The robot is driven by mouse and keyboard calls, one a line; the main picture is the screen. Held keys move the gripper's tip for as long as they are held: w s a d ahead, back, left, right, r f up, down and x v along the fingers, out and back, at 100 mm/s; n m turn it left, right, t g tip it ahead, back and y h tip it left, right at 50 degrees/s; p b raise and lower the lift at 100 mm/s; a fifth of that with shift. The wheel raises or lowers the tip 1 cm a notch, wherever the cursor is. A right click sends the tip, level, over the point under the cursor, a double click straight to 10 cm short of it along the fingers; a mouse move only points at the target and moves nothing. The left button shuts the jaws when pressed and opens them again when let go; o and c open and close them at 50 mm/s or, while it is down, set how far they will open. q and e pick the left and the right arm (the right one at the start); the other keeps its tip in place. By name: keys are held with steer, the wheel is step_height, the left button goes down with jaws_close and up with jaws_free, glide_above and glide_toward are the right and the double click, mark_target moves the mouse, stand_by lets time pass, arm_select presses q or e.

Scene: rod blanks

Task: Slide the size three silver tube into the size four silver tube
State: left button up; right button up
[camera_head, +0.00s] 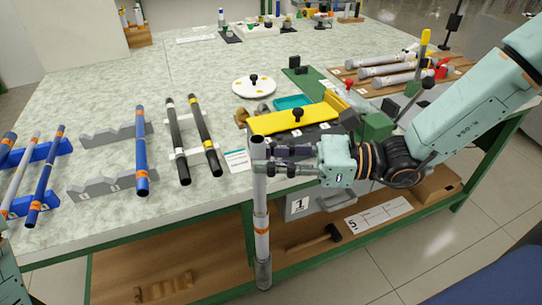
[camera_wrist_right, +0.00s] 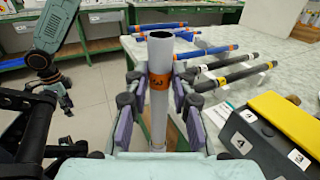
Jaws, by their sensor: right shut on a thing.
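A long silver tube (camera_head: 261,200) stands upright in front of the table's front edge, its lower part below the tabletop. It has an orange band and a darker grey lower end; I cannot tell if that end is a separate piece. My right gripper (camera_head: 262,160) is shut on the tube near its top. In the right wrist view the tube (camera_wrist_right: 159,110) shows an open top and an orange band marked 3, between the fingers (camera_wrist_right: 158,100). Several silver tubes (camera_head: 388,68) lie on a wooden rack at the right; their sizes are unreadable.
Blue tubes (camera_head: 141,150) and black tubes (camera_head: 178,142) lie on holders at the left. A yellow block (camera_head: 290,119), a teal tray (camera_head: 293,102) and a white disc (camera_head: 254,86) are behind the gripper. A wooden shelf (camera_head: 215,248) runs below the table.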

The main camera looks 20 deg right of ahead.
steer(key=shift+f+b, duration=0.7)
steer(key=shift+f, duration=0.1)
steer(key=o, duration=0.9)
steer(key=shift+r, duration=0.1)
steer(key=shift+o, duration=0.2)
steer(key=shift+r, duration=0.1)
step_height(320, 180, up, 10)
stand_by(0.4)
